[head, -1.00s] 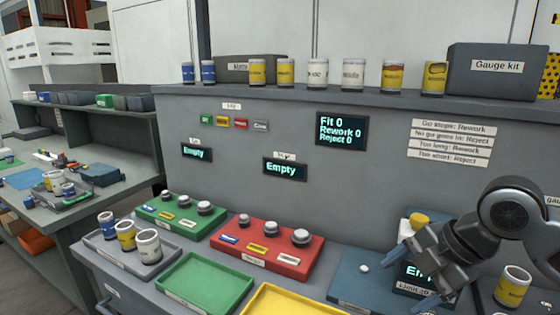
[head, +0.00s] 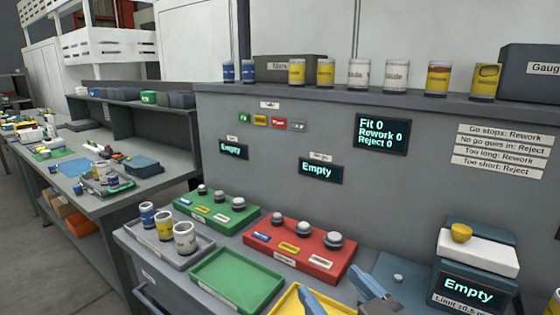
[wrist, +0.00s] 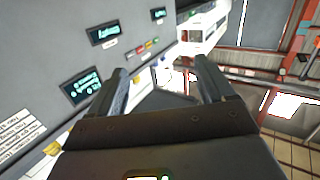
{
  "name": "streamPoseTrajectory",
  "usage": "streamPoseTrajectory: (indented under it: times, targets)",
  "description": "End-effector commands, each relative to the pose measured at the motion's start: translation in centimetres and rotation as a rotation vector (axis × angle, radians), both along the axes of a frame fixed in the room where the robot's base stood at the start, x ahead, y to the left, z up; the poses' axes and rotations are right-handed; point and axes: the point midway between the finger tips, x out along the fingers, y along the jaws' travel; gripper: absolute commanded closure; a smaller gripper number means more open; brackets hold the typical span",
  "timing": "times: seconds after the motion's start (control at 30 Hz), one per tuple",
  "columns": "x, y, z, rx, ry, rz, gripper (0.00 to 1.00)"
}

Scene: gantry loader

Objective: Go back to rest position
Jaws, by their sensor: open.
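My gripper (head: 335,305) shows at the bottom edge of the head view, in front of the yellow tray (head: 300,302). Its two blue-grey fingers are apart and nothing is between them. Most of my arm is out of the head view. In the wrist view my gripper (wrist: 160,82) is also open and empty. There it faces past the grey back panel (wrist: 50,50), which appears turned on its side, towards the white racks and the hall.
A grey tray (head: 150,255) holds three cylinders. A green tray (head: 240,280) is empty. Green (head: 217,212) and red (head: 300,250) blocks carry knobbed gauges. A box with an "Empty" display (head: 468,290) stands right. Several cylinders line the shelf (head: 400,97). Another bench (head: 100,195) is at left.

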Motion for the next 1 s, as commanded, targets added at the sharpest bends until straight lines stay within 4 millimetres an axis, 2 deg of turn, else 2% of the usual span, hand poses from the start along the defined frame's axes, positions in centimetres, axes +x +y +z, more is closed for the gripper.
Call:
streamPoseTrajectory:
  times: [0.03, 0.27, 0.4, 0.53, 0.67, 0.8, 0.9, 1.0]
  targets:
    - [-1.4, 0.1, -1.2, 0.045, 0.028, -0.036, 0.18]
    - [-8.3, -1.7, -5.9, 0.180, 0.122, -0.222, 0.18]
    - [-13.5, -3.3, -8.4, 0.209, 0.175, -0.317, 0.18]
    - [-18.7, -5.1, -10.1, 0.203, 0.212, -0.389, 0.18]
    - [-24.0, -7.3, -10.9, 0.167, 0.237, -0.437, 0.18]
    - [-29.3, -9.7, -10.7, 0.107, 0.246, -0.453, 0.18]
    - [-32.3, -11.2, -10.0, 0.062, 0.245, -0.444, 0.18]
    - [-34.2, -12.3, -9.2, 0.026, 0.239, -0.428, 0.18]
